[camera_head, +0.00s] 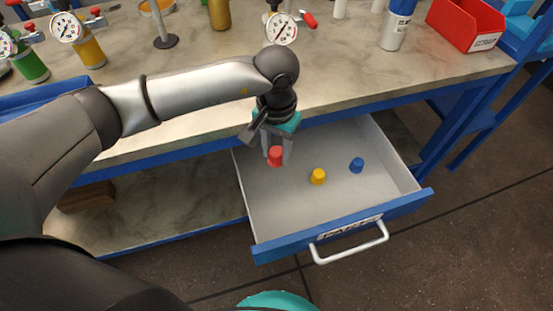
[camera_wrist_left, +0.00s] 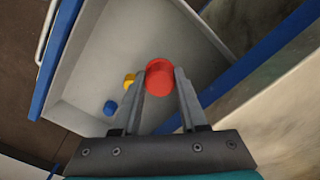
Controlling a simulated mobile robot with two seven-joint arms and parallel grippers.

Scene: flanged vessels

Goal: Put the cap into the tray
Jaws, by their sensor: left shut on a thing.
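A red cap (camera_head: 276,156) is held between the fingers of my left gripper (camera_head: 277,158), over the left back part of an open drawer (camera_head: 268,221). In the left wrist view the red cap (camera_wrist_left: 159,78) sits between the two fingertips of my left gripper (camera_wrist_left: 160,85). A yellow cap (camera_head: 318,176) and a blue cap (camera_head: 357,165) are on the drawer's floor; they also show in the left wrist view as yellow (camera_wrist_left: 129,80) and blue (camera_wrist_left: 110,107). I cannot tell the red cap's exact height above the floor. My right gripper is not in view.
The workbench top (camera_head: 345,75) lies behind the drawer, with gauges, a blue-and-white bottle (camera_head: 397,25) and a red bin (camera_head: 466,22) on it. The bench's blue front edge runs just behind my left gripper.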

